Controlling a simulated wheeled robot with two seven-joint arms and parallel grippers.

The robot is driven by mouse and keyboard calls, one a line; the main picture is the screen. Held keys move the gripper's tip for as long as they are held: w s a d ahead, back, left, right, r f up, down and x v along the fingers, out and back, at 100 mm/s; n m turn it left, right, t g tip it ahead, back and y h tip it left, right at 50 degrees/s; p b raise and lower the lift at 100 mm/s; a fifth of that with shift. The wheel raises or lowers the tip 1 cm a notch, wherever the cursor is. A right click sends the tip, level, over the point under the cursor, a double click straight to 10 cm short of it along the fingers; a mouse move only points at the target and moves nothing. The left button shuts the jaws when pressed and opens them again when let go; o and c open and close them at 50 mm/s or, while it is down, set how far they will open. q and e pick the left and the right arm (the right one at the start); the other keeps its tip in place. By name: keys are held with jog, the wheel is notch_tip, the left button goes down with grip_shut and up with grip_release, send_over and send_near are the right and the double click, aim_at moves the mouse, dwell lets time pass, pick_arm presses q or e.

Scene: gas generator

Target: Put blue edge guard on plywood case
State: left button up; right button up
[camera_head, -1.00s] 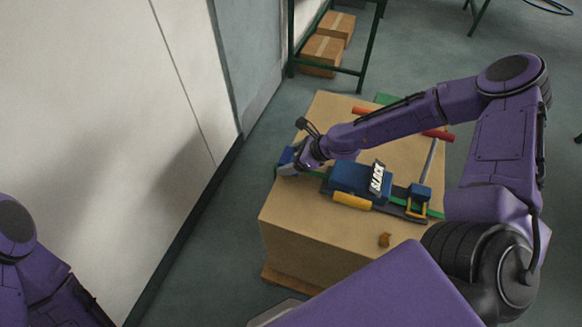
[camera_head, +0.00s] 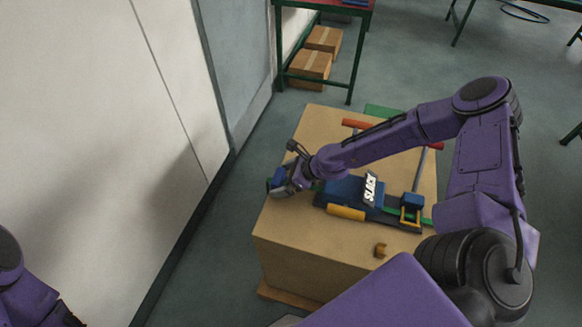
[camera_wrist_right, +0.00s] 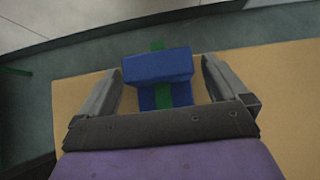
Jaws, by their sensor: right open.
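The plywood case (camera_head: 290,232) stands on the floor, a tan box whose top also fills much of the right wrist view (camera_wrist_right: 287,90). The blue edge guard (camera_head: 276,179) sits at the case's left top edge, over a green strap. In the right wrist view the blue guard (camera_wrist_right: 158,70) lies between the two fingers, with the green strap (camera_wrist_right: 163,95) running through it. My right gripper (camera_head: 285,188) is open around the guard, with a gap at each finger (camera_wrist_right: 160,88). Only part of my left arm shows at lower left; its gripper is out of view.
A blue tool block labelled SLACK (camera_head: 345,189) with a yellow handle lies on the case top. A red T-handle (camera_head: 358,125) and a small orange-brown piece (camera_head: 380,250) are there too. A pale wall stands close on the left.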

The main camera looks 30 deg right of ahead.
jog(key=p+v, duration=0.5)
jog(key=v, duration=0.6)
jog(key=shift+s+d+r+p, duration=0.2)
jog(key=shift+s+r+p, duration=0.05)
jog(key=shift+p, duration=0.15)
jog(key=shift+d, duration=0.1)
